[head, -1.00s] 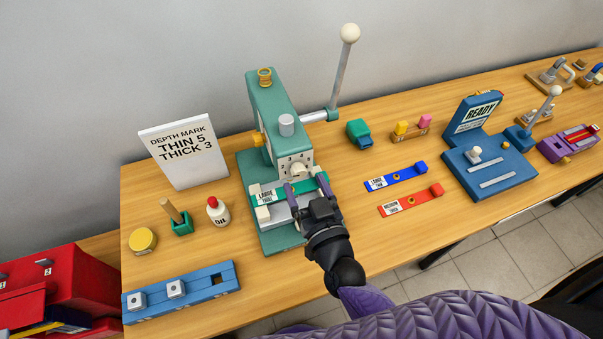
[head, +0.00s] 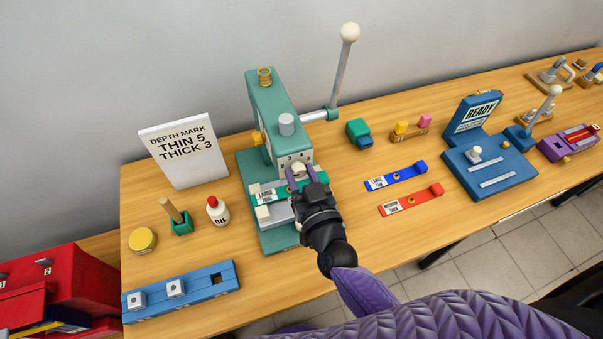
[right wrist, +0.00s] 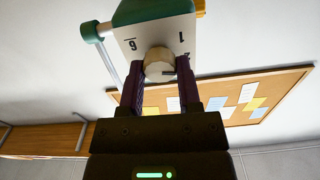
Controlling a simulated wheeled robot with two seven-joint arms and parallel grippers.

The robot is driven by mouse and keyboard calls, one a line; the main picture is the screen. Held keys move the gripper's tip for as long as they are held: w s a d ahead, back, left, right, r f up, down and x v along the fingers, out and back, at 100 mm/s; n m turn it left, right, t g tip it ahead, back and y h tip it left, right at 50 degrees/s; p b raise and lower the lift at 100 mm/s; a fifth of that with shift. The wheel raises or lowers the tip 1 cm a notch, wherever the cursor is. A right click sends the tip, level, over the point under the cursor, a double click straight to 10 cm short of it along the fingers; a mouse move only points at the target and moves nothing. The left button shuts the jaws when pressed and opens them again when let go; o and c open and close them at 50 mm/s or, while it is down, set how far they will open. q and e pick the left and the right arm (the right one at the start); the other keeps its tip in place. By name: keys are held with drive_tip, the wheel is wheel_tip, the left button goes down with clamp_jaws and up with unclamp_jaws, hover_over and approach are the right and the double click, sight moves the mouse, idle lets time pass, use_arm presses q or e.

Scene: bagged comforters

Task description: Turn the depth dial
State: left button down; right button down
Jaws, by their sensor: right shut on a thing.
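The teal press (head: 272,105) stands on the wooden table, with a pale numbered plate on its front face. The round cream depth dial (head: 298,168) sits on that plate; it also shows in the right wrist view (right wrist: 159,65), with a dark mark at its edge and the numerals 6 and 1 on the plate nearby. My right gripper (head: 301,177) is shut on the dial, one purple finger on each side of it. The fingers (right wrist: 159,82) partly hide the plate's other numerals. My left gripper is not in view.
A white sign (head: 183,150) reads "DEPTH MARK THIN 5 THICK 3". A green strip marked LARGE (head: 265,196) lies on the press bed. Blue (head: 396,178) and red (head: 410,200) strips lie to the right. The press lever (head: 341,75) rises behind.

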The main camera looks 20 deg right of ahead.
drive_tip(key=shift+m, duration=0.3)
drive_tip(key=m, duration=0.4)
drive_tip(key=shift+m, duration=0.3)
drive_tip(key=shift+d+m, duration=0.1)
drive_tip(key=shift+m, duration=2.1)
drive_tip(key=shift+c, duration=1.4)
unclamp_jaws()
drive_tip(key=s, duration=1)
drive_tip(key=shift+d, duration=0.4)
